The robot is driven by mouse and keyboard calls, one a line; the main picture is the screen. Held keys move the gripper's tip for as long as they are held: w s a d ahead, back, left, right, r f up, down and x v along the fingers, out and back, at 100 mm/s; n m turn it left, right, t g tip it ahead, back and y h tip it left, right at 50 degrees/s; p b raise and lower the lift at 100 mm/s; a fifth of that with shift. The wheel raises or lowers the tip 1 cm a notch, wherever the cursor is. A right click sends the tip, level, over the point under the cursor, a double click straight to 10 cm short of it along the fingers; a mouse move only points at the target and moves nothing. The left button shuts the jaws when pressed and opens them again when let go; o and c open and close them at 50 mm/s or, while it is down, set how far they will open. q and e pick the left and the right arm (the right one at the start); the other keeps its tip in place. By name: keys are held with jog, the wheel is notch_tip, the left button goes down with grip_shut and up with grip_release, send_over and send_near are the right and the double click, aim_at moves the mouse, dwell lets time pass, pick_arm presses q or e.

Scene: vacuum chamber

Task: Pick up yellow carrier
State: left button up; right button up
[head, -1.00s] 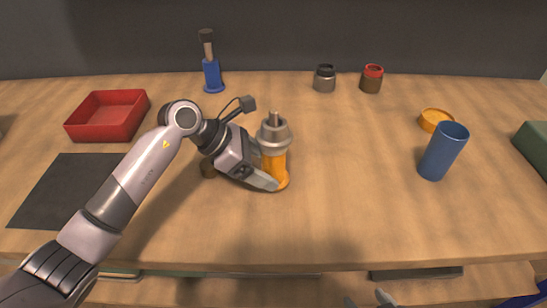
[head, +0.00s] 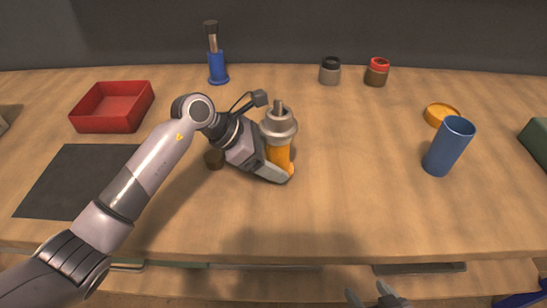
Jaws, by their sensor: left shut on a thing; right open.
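The yellow carrier (head: 279,155) is an orange-yellow cylinder with a grey metal top and a short stem, near the middle of the table. It stands about upright. My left gripper (head: 283,174) is shut on its lower part from the left side. The jaws and arm hide part of its base, and I cannot tell whether it touches the table. My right gripper (head: 378,297) is open and empty at the bottom edge of the picture, in front of the table.
A red tray (head: 112,107) and dark mat (head: 72,181) lie left. A blue holder (head: 216,68) and two jars, grey (head: 330,71) and red-topped (head: 377,72), stand at the back. A blue cup (head: 449,146) and yellow lid (head: 441,115) are right. The front middle is clear.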

pick_arm(q)
notch_tip(320, 180, up, 20)
send_over(273, 112)
jog(key=shift+f, duration=0.1)
jog(key=shift+f, duration=0.1)
dwell(0.4)
